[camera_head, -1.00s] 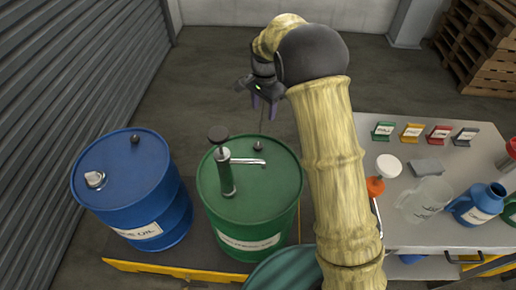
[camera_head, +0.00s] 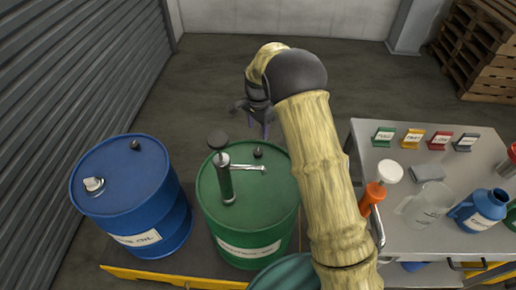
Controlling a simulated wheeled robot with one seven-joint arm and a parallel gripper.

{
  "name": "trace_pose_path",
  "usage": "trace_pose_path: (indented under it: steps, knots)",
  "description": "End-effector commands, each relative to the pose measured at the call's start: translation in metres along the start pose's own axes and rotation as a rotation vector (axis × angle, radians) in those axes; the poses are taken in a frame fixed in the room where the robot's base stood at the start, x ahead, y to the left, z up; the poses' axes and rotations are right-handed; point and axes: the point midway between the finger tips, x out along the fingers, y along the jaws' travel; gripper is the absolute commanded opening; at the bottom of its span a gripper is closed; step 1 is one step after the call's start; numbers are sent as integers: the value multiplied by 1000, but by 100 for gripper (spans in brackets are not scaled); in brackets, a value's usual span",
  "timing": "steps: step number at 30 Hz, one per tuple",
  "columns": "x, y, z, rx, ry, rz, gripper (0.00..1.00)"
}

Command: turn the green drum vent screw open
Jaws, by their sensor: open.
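The green drum (camera_head: 247,214) stands in the middle, upright, with a white label on its front. Its vent screw (camera_head: 258,152) is a small dark knob on the far part of the lid. Part of the gripper is hidden behind my wrist.
A blue drum (camera_head: 140,190) stands at the left. Both drums stand on a yellow-edged pallet (camera_head: 185,280). The floor behind the drums is clear.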

Motion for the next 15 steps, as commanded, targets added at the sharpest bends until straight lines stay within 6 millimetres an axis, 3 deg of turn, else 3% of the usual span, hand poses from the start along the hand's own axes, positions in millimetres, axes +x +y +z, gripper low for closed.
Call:
trace_pose_path:
  steps: [15]
  knots:
    - [91, 0, 0, -1, -1, 2, 55]
